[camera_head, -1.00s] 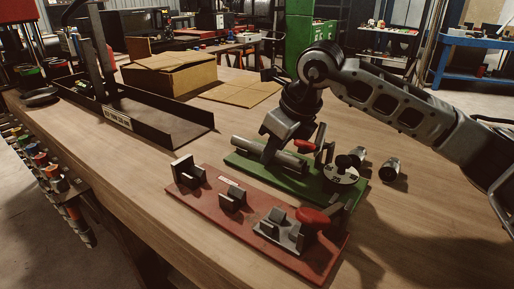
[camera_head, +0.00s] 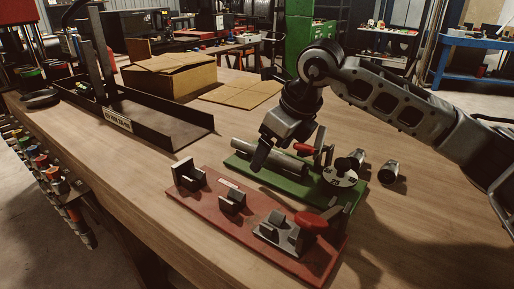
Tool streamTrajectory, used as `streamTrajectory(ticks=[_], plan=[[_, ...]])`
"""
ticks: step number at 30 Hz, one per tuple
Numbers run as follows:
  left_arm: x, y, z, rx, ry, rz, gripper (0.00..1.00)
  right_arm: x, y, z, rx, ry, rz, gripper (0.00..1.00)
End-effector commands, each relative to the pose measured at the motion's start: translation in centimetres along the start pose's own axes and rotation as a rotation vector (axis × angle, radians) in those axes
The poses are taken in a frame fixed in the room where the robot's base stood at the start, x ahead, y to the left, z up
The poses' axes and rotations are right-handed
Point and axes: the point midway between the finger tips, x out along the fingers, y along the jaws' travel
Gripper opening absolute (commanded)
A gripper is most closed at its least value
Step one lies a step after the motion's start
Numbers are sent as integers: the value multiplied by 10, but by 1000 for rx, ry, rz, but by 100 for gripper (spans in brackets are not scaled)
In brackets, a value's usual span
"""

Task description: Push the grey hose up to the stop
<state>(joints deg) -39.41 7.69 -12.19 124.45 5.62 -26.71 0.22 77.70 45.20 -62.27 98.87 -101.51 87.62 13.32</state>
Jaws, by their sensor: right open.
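The grey hose (camera_head: 285,162) lies along the green board (camera_head: 262,181), running from upper left to lower right. Its right end is near the red-handled clamp (camera_head: 305,148) and a round marked disc (camera_head: 340,176). My right gripper (camera_head: 261,160) comes down from above, with its open fingers at the left part of the hose, hiding some of it. I cannot tell whether they touch it. A stop cannot be picked out clearly. My left gripper is not in view.
A red board (camera_head: 195,210) with dark brackets and a red handle (camera_head: 311,222) lies in front. A long black tray (camera_head: 175,133) and cardboard box (camera_head: 170,77) are behind left. The bench is clear at far right.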

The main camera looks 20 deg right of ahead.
Motion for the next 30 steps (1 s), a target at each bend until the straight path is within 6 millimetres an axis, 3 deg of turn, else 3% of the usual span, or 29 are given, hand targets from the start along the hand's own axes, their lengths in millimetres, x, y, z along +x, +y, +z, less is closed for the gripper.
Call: streamTrajectory(ticks=[30], plan=[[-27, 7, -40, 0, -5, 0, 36, -69, 0, 30, -1, 0, 1, 84]])
